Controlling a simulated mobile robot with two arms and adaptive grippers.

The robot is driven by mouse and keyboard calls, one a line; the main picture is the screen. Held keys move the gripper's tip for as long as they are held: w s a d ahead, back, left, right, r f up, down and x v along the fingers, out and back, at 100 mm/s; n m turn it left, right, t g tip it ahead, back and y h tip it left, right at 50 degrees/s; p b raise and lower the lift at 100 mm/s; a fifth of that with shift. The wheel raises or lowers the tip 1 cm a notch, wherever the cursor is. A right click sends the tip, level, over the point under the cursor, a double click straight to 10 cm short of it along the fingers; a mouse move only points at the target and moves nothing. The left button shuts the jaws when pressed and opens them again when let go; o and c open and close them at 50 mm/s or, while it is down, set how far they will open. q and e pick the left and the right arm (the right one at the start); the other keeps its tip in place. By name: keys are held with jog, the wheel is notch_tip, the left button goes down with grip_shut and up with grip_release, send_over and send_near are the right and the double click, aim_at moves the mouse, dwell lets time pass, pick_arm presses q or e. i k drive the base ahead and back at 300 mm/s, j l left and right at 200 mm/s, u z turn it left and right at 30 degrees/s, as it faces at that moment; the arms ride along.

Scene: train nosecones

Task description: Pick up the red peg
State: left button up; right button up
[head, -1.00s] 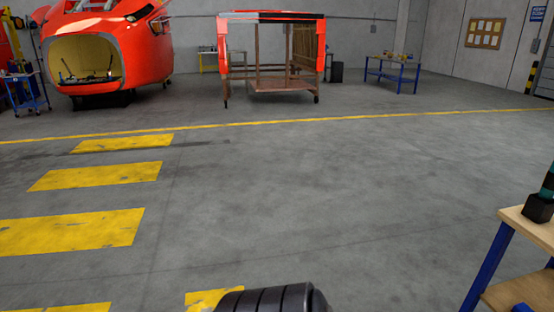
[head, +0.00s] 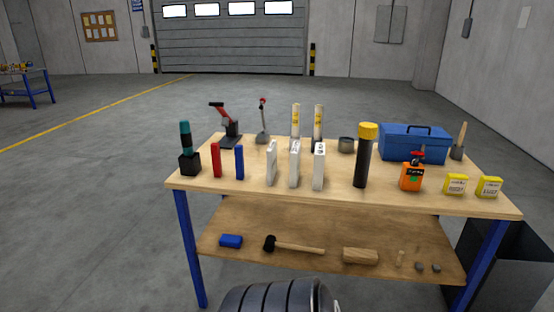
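A red peg (head: 216,160) stands upright on the wooden top of a workbench (head: 340,196), near its front left corner. A blue peg (head: 239,162) stands just to its right, and a black block with a dark teal-banded rod (head: 188,155) stands to its left. A dark ribbed rounded part, probably mine, shows at the bottom middle of the head view. Neither of my grippers is in view.
White boxes (head: 294,164), a black cylinder with yellow cap (head: 364,155), an orange container (head: 411,177) and a blue toolbox (head: 413,143) crowd the bench top. A mallet (head: 292,245) lies on the lower shelf. A dark bin (head: 505,265) stands at right.

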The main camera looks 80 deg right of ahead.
aim_at(217, 172)
jog(key=z, duration=2.15)
jog(key=i+j+z, duration=0.2)
jog(key=k+l, duration=0.1)
